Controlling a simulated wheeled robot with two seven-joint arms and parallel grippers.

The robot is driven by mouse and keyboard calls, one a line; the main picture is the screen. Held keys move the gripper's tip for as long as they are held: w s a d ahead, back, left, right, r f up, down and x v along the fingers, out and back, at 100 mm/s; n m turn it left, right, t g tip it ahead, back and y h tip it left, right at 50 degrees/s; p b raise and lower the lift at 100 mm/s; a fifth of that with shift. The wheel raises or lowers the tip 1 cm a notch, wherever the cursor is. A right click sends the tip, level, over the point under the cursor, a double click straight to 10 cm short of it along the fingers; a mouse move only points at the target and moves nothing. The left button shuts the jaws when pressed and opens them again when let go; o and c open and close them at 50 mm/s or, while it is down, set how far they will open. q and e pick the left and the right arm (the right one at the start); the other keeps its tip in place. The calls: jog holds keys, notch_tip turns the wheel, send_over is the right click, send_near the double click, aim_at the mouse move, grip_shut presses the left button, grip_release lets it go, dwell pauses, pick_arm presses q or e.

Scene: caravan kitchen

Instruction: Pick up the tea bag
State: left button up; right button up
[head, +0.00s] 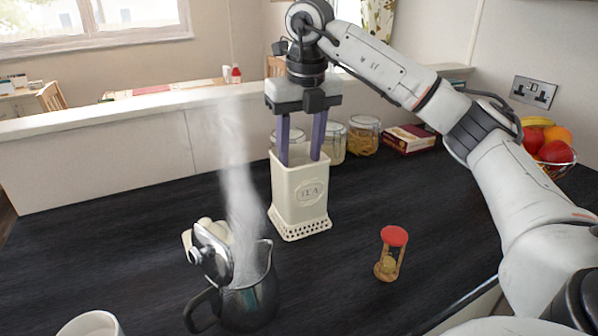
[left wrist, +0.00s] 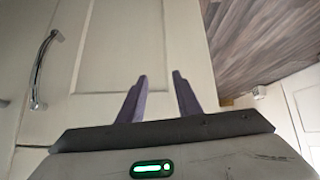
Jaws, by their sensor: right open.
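A cream tea caddy (head: 300,206) marked TEA stands upright on the dark worktop in the head view, open at the top. My right gripper (head: 301,160) points straight down over it. Its two purple fingers are apart, and their tips reach into the caddy's mouth, hidden behind its front wall. No tea bag can be seen; the inside of the caddy is hidden. My left gripper (left wrist: 160,76) shows in the left wrist view, fingers apart and nothing between them, in front of a pale cupboard door (left wrist: 130,40).
A steaming dark metal teapot (head: 250,298) with its lid raised stands in front of the caddy. A white mug (head: 90,325), glass jars (head: 363,136), a red box (head: 409,139) and a fruit bowl (head: 553,158) are around.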

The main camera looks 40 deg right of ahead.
aim_at(300, 158)
jog(key=c, duration=0.6)
jog(key=shift+c, duration=1)
notch_tip(300, 158, up, 10)
jog(key=p, duration=0.3)
